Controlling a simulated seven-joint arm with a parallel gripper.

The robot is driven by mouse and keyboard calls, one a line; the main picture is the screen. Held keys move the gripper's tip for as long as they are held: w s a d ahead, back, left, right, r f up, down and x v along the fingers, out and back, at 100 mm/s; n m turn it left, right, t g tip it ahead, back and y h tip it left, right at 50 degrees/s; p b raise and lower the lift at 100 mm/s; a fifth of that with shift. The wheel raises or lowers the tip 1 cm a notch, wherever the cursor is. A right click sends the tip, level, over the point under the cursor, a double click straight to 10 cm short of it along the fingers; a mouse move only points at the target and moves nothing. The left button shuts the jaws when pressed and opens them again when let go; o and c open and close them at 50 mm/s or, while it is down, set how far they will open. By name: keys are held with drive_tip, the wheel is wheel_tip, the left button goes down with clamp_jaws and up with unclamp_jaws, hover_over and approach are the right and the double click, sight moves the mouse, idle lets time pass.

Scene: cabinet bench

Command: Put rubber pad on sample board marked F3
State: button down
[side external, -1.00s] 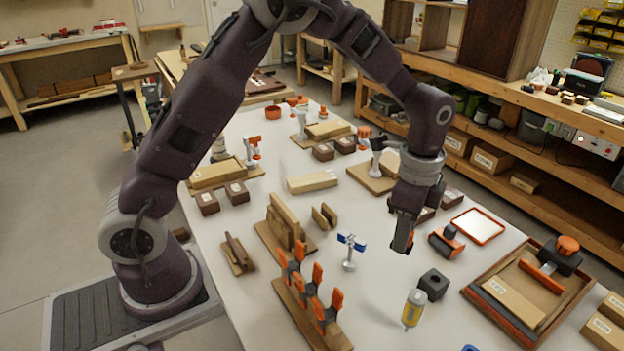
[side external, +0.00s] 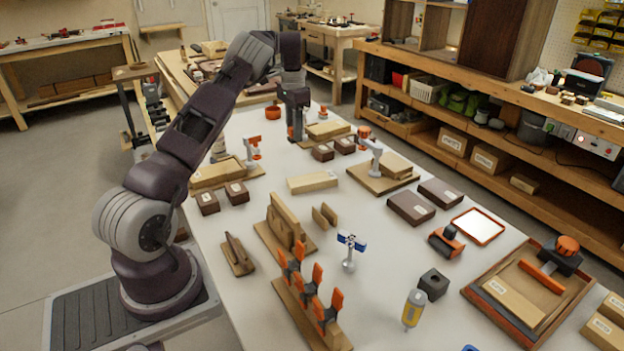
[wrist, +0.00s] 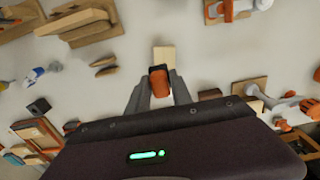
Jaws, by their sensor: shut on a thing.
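My gripper (side external: 295,136) is at the far end of the white table, pointing down by a wooden board (side external: 325,131). In the wrist view its grey fingers (wrist: 159,92) are closed on a small orange and dark piece (wrist: 159,78). I cannot tell for sure that this piece is the rubber pad. A pale wooden block (wrist: 163,56) shows just beyond it. Pale labelled boards lie on the table, one in the middle (side external: 312,182) and one at the left (side external: 214,174). Their labels are too small to read, so I cannot tell which is F3.
Upright clamps (side external: 376,157) stand on wooden bases. Brown labelled boxes (side external: 411,208) lie around. A blue-topped stand (side external: 350,250), a dark cube (side external: 433,284), a yellow bottle (side external: 413,309) and a wooden tray (side external: 470,292) are nearer.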

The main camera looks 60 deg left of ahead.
sight(296, 184)
wheel_tip(296, 184, down, 15)
idle(0.4)
drive_tip(key=c, duration=1.1)
unclamp_jaws()
drive_tip(key=shift+f, duration=0.15)
drive_tip(key=shift+c, duration=0.2)
